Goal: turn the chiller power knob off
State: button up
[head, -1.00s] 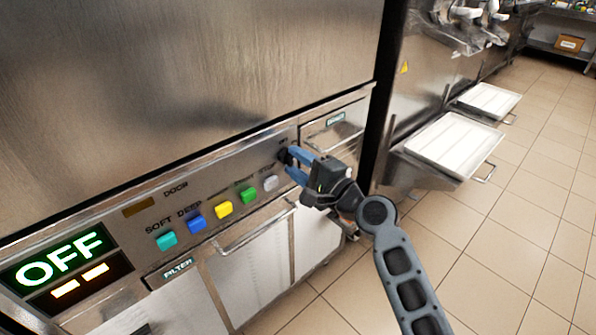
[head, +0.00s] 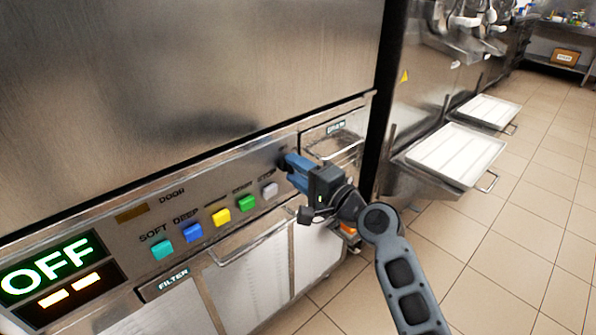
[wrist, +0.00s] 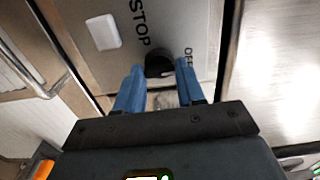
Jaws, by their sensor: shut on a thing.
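The chiller power knob (wrist: 158,64) is a black round knob on the steel control panel (head: 140,226), with "OFF" lettered beside it in the wrist view. My gripper (head: 285,163) reaches the panel's right end, and its blue fingers (wrist: 158,75) are on either side of the knob, shut on it. In the head view the fingers mostly hide the knob. The display (head: 50,272) at the panel's left end reads "OFF" in green.
Teal (head: 162,250), blue (head: 193,233), yellow (head: 221,216), green (head: 246,202) and white (head: 269,189) buttons line the panel left of my gripper. Drawer handles (head: 250,243) stick out below. White trays (head: 455,155) stand at right; the tiled floor (head: 500,245) there is clear.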

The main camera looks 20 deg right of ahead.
jog(key=o, duration=1)
jog(key=shift+o, duration=0.2)
jog(key=shift+s, duration=0.1)
jog(key=v, duration=0.7)
jog(key=shift+s, duration=0.3)
jog(key=shift+d, duration=0.1)
